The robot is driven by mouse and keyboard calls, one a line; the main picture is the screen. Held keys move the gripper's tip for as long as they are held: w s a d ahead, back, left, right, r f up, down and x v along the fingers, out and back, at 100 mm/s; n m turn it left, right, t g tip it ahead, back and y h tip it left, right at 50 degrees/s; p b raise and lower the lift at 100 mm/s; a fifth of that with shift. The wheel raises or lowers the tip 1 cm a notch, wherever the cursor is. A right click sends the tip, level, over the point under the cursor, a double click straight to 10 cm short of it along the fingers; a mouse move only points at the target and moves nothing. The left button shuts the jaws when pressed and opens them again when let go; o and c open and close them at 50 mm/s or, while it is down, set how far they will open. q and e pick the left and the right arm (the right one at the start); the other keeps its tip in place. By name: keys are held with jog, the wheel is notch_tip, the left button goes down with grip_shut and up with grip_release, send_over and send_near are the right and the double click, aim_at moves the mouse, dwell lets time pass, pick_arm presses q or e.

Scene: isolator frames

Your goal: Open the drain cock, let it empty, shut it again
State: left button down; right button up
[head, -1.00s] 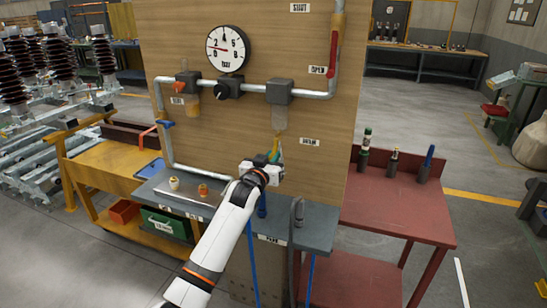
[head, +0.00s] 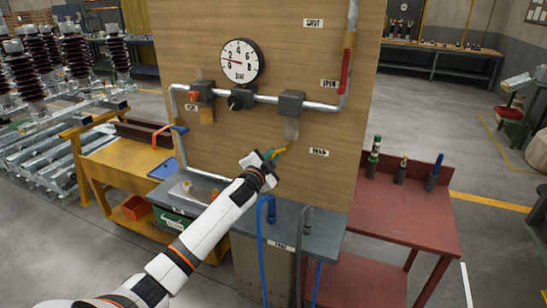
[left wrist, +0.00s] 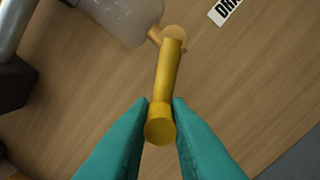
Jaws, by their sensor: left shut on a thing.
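The drain cock (head: 282,150) is a small yellow lever below the clear bowl (head: 290,129) on the pipe board, beside the drain label (head: 319,152). My left gripper (head: 270,156) has its teal fingers on the lever's outer end. In the head view the lever slants down and left from the bowl. In the left wrist view my left gripper (left wrist: 160,104) is shut around the lever (left wrist: 168,75), one finger on each side. The bowl's lower end (left wrist: 125,18) shows above it. I cannot tell whether there is liquid in the bowl. My right gripper is out of view.
A round gauge (head: 241,60), a black knob (head: 239,100) and a red lever (head: 346,72) sit on the board. A blue hose (head: 268,205) and a grey hose (head: 306,215) stand at the bench below. A red table (head: 405,205) with several bottles is on the right.

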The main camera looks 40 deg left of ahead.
pick_arm(q)
jog(key=r+m+p, duration=0.1)
jog(key=m, duration=0.1)
jog(key=r+m, duration=0.1)
jog(key=m, duration=0.1)
jog(key=shift+a+r+p, duration=0.2)
jog(key=shift+a+p, duration=0.15)
jog(key=shift+r+m+p, duration=0.3)
jog(key=shift+m, duration=0.5)
jog(key=c, duration=1.4)
grip_release()
jog(key=shift+o, duration=0.2)
jog(key=shift+d+f, duration=0.1)
jog(key=shift+f, duration=0.05)
jog(key=shift+s, duration=0.1)
